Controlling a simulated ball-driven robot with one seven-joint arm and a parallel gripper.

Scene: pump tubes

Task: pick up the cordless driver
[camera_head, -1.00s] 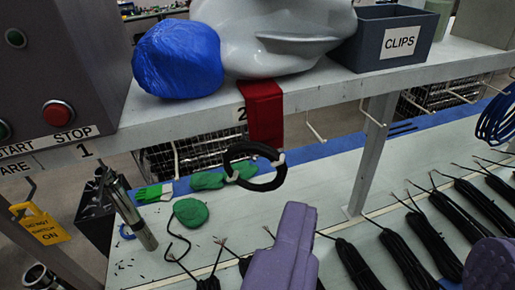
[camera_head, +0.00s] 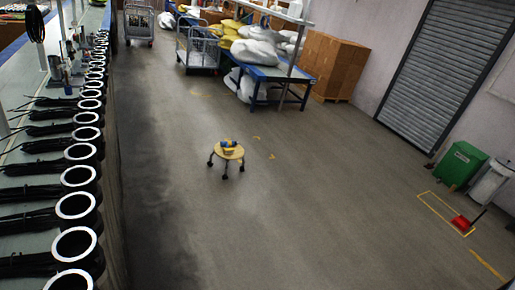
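A small blue item with a yellowish part (camera_head: 228,145) lies on a low round wooden stool (camera_head: 233,154) in the middle of the floor. It may be the cordless driver, but it is too small to tell for sure. Nothing else in view can be made out as a driver. The stool has dark legs on castors and stands well away from the camera. My gripper does not show in the current view.
A long bench (camera_head: 28,160) with several black tubes with white ring ends runs along the left. Wheeled cages (camera_head: 197,48), a blue table (camera_head: 272,72) with sacks and brown boxes (camera_head: 335,68) stand at the back. A green bin (camera_head: 461,164) stands right. The floor around the stool is open.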

